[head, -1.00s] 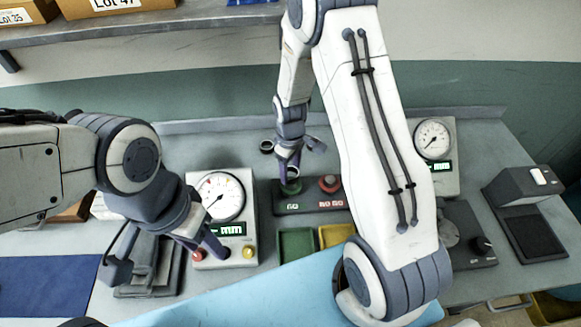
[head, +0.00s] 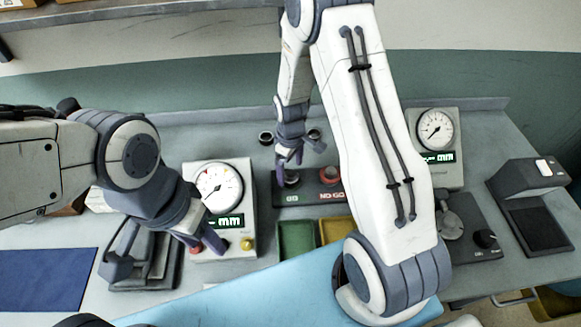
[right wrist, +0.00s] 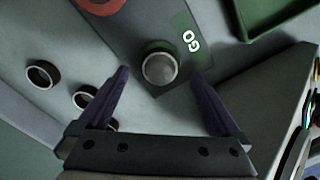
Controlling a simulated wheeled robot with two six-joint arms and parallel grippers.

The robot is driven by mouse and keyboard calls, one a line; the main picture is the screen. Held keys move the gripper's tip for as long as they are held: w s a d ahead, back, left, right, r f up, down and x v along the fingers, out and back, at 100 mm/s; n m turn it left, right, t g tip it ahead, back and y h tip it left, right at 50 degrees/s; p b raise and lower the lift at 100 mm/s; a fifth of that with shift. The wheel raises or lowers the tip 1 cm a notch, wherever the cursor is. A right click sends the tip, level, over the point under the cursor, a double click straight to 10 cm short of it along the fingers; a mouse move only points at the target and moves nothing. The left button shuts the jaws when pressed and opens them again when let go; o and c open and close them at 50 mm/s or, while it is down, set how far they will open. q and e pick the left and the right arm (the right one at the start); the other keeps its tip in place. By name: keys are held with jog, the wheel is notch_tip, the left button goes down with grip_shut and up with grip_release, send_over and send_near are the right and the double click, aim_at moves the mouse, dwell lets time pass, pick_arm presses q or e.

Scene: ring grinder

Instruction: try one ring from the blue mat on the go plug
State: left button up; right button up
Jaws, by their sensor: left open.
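The go plug (head: 291,179) stands on the dark block marked GO and NO-GO. In the right wrist view its grey rounded top (right wrist: 160,68) shows, with a dark ring (right wrist: 146,79) around it. My right gripper (head: 290,162) is over the plug. In the right wrist view, its fingers (right wrist: 162,90) are apart on either side of the ringed plug, not gripping it. The blue mat (head: 45,280) lies at the far left, its visible part bare. My left gripper (head: 205,243) is open by the front of the left dial gauge.
Loose dark rings (head: 265,137) lie behind the block; others show in the right wrist view (right wrist: 43,74). The red no-go plug (head: 330,174) is beside the go plug. A green tray (head: 297,238) and a yellow tray (head: 336,232) lie in front. The left dial gauge (head: 222,205) stands nearby.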

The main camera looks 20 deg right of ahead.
jog(key=shift+w+r, duration=0.1)
jog(key=shift+r, duration=0.35)
notch_tip(320, 180, up, 10)
jog(key=b, duration=0.2)
jog(key=shift+f, duration=0.2)
jog(key=s+a+r+b, duration=0.2)
jog(key=s+a+r, duration=0.3)
jog(key=s+a, duration=0.65)
jog(key=s, duration=0.5)
jog(key=s+a+r+y, duration=0.1)
jog(key=s+a, duration=0.1)
jog(key=s, duration=0.5)
jog(key=shift+s+a+r+b, duration=0.2)
jog(key=shift+s+a+b, duration=0.05)
jog(key=shift+b, duration=0.2)
